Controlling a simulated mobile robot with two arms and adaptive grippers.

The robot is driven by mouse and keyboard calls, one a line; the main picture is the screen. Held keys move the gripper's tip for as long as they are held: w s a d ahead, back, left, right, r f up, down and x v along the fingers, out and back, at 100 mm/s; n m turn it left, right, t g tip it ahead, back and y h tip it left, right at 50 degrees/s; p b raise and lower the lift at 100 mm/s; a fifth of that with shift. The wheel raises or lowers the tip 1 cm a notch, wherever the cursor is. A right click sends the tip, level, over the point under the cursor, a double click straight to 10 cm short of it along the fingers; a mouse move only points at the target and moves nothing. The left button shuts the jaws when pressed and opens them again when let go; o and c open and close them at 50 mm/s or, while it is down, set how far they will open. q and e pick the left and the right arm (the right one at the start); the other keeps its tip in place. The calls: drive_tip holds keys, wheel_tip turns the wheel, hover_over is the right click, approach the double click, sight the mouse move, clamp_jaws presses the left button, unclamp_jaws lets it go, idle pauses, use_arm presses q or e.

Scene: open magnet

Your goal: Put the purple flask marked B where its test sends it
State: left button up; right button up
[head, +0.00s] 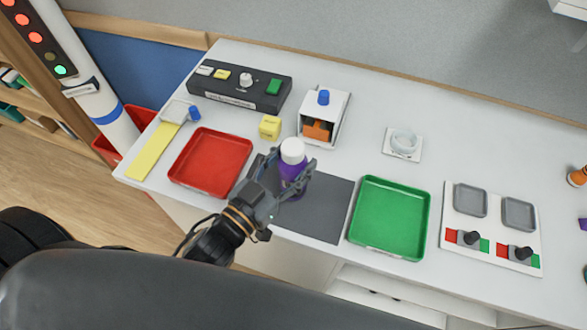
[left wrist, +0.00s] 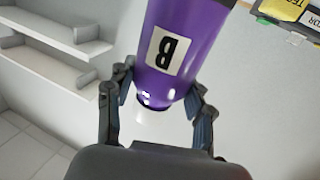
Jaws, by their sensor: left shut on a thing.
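The purple flask (head: 297,172) has a white cap and stands roughly upright in my left gripper (head: 291,166). The left wrist view shows the flask (left wrist: 185,35) close up, with a white label reading B, upside down in that picture. The fingers of my left gripper (left wrist: 160,92) press on both sides of it. In the head view it is over the grey mat (head: 325,210); I cannot tell whether its base touches. A red tray (head: 208,163) lies left of the mat and a green tray (head: 390,218) right of it. My right gripper is out of view.
Behind stand a black control box (head: 240,88), a yellow cube (head: 270,127) and a white device (head: 325,110) with a blue knob. A dish (head: 403,141) sits further right. A panel (head: 490,228) with two levers is at the right. A lamp column (head: 60,69) shows green at left.

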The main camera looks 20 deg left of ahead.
use_arm(q)
drive_tip(key=f, duration=0.3)
drive_tip(key=shift+w+f+p, duration=0.2)
drive_tip(key=shift+w+p, duration=0.15)
drive_tip(key=shift+w, duration=0.05)
drive_tip(key=shift+f, duration=0.3)
drive_tip(key=shift+f, duration=0.15)
drive_tip(key=o, duration=1.3)
drive_tip(key=shift+o, duration=0.2)
